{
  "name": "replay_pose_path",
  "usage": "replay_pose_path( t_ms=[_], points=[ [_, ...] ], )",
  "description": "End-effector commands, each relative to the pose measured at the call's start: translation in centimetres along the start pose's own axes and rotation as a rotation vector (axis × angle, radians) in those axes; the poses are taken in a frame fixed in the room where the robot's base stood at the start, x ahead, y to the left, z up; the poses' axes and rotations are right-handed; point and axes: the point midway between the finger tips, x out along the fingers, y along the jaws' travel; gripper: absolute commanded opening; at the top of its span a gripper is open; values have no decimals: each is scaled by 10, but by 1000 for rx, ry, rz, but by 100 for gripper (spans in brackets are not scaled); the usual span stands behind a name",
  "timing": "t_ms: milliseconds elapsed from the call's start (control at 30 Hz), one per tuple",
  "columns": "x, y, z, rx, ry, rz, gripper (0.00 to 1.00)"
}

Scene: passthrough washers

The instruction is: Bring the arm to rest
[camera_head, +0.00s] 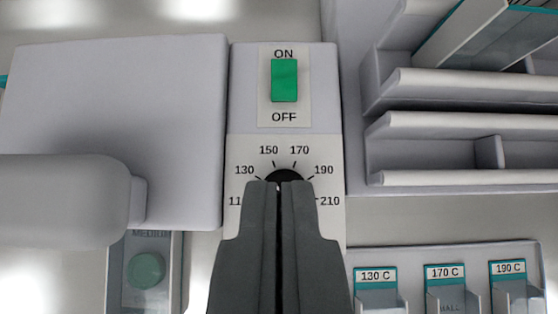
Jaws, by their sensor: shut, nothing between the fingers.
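My gripper (278,186) is in the lower middle of the view, its two dark grey fingers together with nothing between them. Its tips appear over a black dial knob (284,174) and hide most of it. I cannot tell whether they touch it. The dial panel (240,150) is marked from about 110 to 210, and the ends of the scale are partly covered. Above the dial is a green rocker switch (284,80) between ON and OFF labels.
A grey box-like cover (120,110) and a rounded handle-like part (60,200) fill the left. A green round button (145,269) is at lower left. Shelves (450,130) stand at upper right. A tray (440,258) with 130 C, 170 C and 190 C labels is at lower right.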

Motion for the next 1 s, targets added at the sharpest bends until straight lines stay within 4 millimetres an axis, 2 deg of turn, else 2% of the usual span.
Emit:
replay_pose_path(
  t_ms=[133,267,700,1000],
  points=[
    [-9,0,8,0,30,0,0],
    [-28,0,25,0,102,0,0],
    [-92,1,108,0,407,-1,0],
    [-124,1,173,0,614,0,0]
  ],
)
